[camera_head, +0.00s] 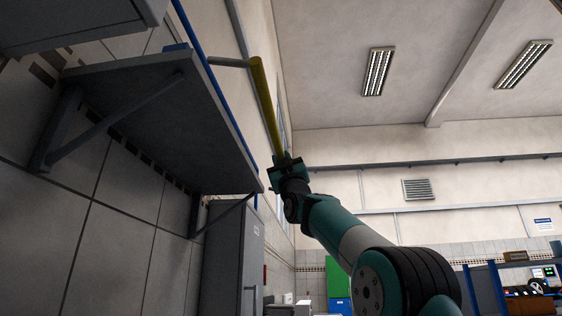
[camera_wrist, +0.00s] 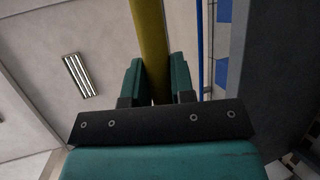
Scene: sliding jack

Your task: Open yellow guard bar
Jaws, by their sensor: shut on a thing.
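The yellow guard bar (camera_head: 266,100) shows in the head view as a long bar beside the blue-edged front of a grey wall shelf. A thin grey arm joins its upper end to the shelf side. My gripper (camera_head: 284,162) is at the bar's lower end in the head view. In the wrist view the yellow bar (camera_wrist: 152,45) passes between the two teal fingers of my gripper (camera_wrist: 158,80), which are shut on it. The exact contact on the bar is partly hidden by the fingers and the dark gripper body.
The grey shelf (camera_head: 160,115) with brackets hangs on the tiled wall at left, close to my gripper. A grey cabinet (camera_head: 228,262) stands below it. A blue rack (camera_head: 515,285) stands far right. The space right of the bar is open.

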